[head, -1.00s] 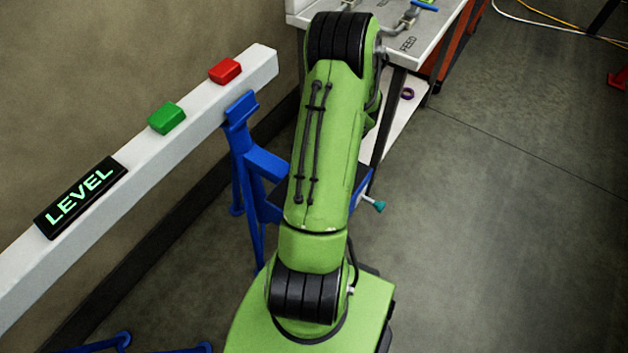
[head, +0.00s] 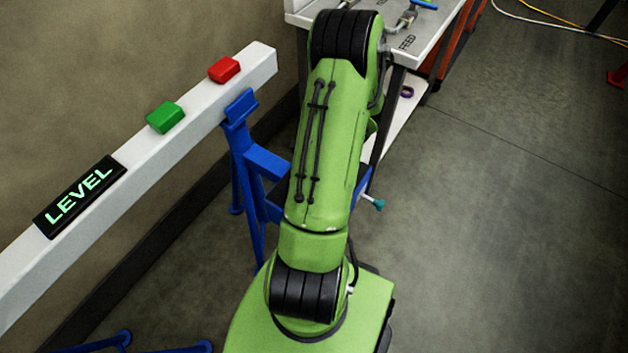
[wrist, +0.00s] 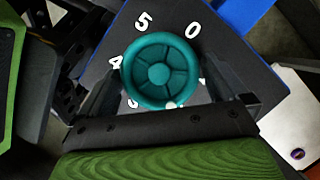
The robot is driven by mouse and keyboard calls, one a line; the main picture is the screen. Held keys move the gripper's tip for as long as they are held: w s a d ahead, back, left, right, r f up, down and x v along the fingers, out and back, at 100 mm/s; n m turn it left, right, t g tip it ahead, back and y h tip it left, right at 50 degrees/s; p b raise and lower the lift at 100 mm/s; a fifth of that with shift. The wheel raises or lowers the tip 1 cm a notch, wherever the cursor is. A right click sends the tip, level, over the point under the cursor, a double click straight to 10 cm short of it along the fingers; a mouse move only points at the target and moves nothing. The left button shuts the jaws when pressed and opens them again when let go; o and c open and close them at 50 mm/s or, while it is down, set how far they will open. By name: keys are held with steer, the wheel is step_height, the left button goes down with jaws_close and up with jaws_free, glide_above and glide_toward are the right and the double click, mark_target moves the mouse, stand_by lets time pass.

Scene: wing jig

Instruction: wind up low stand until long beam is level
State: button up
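The long beam (head: 150,165) is a pale bar along the wall in the head view. A black display on it (head: 80,197) reads LEVEL in green letters. A blue stand (head: 240,150) is under its far end. In the wrist view a round teal handwheel (wrist: 158,72) sits on a dark numbered dial face (wrist: 222,60); 5, 0 and 4 are readable, lower marks partly covered. My gripper (wrist: 163,80) has one finger on each side of the wheel. The left finger is at its rim; a narrow gap shows on the right. In the head view my arm hides the gripper.
A green block (head: 166,117) and a red block (head: 224,69) sit on the beam. A teal-ended handle (head: 374,204) sticks out right of the stand. A workbench (head: 425,45) stands behind my arm.

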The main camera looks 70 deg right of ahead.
steer(key=p+v, duration=0.4)
steer(key=v, duration=1.1)
steer(key=shift+s+r+p, duration=0.2)
steer(key=shift+r+p, duration=0.1)
steer(key=shift+r, duration=0.05)
steer(key=shift+w+d, duration=0.1)
steer(key=shift+w, duration=0.05)
steer(key=w+a+r+n+h, duration=0.2)
steer(key=w+a+r+n, duration=1.2)
steer(key=a, duration=0.3)
steer(key=s+a+r+n+t, duration=0.1)
steer(key=s+a+r+n, duration=0.1)
steer(key=a+n, duration=0.5)
steer(key=s+a+r+n+t, duration=0.1)
steer(key=s+a+r+n, duration=0.1)
steer(key=a+n, duration=0.5)
steer(key=shift+s+r+h+p, duration=0.3)
steer(key=shift+s+h+p, duration=0.05)
steer(key=shift+s+h, duration=0.1)
steer(key=shift+a, duration=0.2)
